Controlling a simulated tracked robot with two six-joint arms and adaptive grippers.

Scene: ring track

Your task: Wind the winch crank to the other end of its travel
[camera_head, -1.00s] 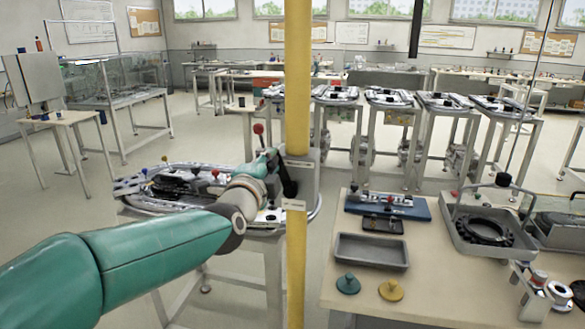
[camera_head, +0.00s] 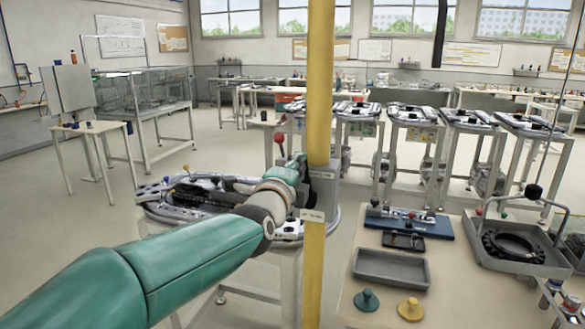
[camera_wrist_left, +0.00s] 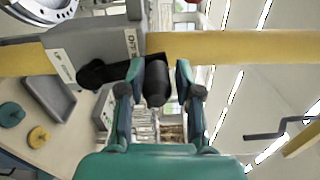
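The winch is a grey box (camera_head: 324,190) with a label plate, fixed to a yellow post (camera_head: 318,90); the box also shows in the left wrist view (camera_wrist_left: 90,48). Its black crank arm (camera_wrist_left: 98,73) runs from the box to a dark handle (camera_wrist_left: 157,85). My left gripper (camera_wrist_left: 160,75) has its fingers on both sides of this handle and appears shut on it, though a thin gap seems to show at the right finger. In the head view the left gripper (camera_head: 294,170) sits at the post and mostly hides the crank. My right gripper is not in view.
At right a bench holds a grey tray (camera_head: 391,280), a teal knob piece (camera_head: 366,300), a yellow one (camera_head: 410,309) and a blue fixture (camera_head: 407,225). Open floor lies at left.

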